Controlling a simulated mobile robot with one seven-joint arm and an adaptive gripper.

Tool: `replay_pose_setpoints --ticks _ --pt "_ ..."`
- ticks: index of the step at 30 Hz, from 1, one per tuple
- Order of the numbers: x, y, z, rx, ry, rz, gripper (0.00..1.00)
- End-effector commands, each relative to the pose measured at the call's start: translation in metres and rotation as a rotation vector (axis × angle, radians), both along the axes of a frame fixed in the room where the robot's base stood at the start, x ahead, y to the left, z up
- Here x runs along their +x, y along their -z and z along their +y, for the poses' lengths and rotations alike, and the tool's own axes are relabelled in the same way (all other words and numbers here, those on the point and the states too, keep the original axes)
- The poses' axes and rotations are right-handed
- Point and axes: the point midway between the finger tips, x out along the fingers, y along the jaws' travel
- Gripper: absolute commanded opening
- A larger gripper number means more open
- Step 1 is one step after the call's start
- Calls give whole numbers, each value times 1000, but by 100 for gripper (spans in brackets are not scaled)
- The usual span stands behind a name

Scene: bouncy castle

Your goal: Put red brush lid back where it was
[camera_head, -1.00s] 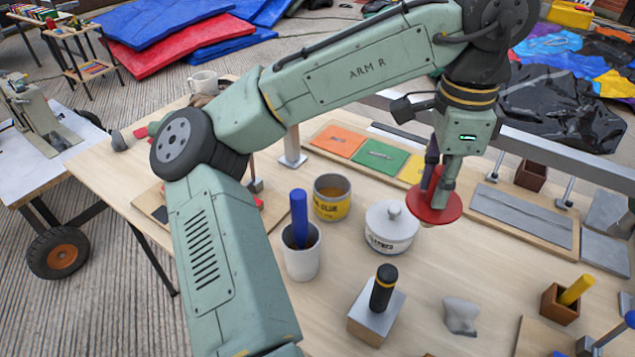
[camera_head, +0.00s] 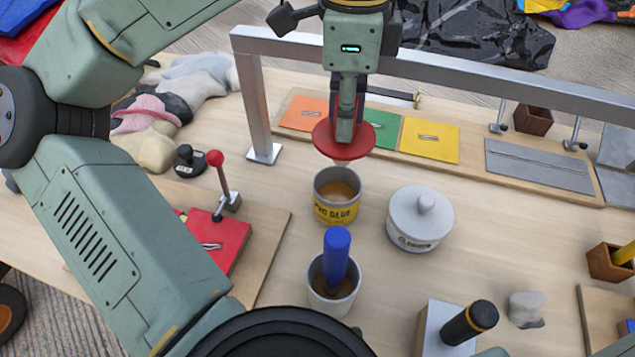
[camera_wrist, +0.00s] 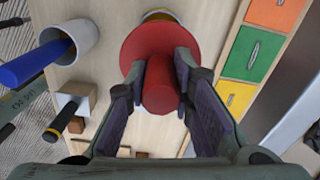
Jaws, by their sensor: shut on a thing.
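The red brush lid (camera_head: 343,146) is a round red disc with a red knob on top. My gripper (camera_head: 346,120) is shut on its knob and holds it in the air. In the head view the lid shows just above and behind the open PVC glue can (camera_head: 336,208), apart from it. The can has a yellow label and brown glue inside. In the wrist view the lid (camera_wrist: 160,75) sits between my fingers and covers most of the can (camera_wrist: 158,15). Any brush under the lid is mostly hidden.
A white lidded pot (camera_head: 420,230) stands right of the can. A white cup (camera_head: 335,297) with a blue handle (camera_head: 337,250) stands in front. A metal rail (camera_head: 480,80) runs behind, with coloured panels (camera_head: 430,139) before it. A red-knobbed lever (camera_head: 222,180) stands to the left.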

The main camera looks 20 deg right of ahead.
Motion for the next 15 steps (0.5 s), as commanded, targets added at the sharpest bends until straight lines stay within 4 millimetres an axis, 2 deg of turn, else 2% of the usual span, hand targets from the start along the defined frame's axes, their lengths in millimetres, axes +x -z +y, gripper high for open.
replay_pose_setpoints --ticks 4,12,15 --pt "-1 11 1 4 6 -1 0" --pt "-2 57 1 3 7 0 0" --pt "-1 64 1 2 6 -1 0"
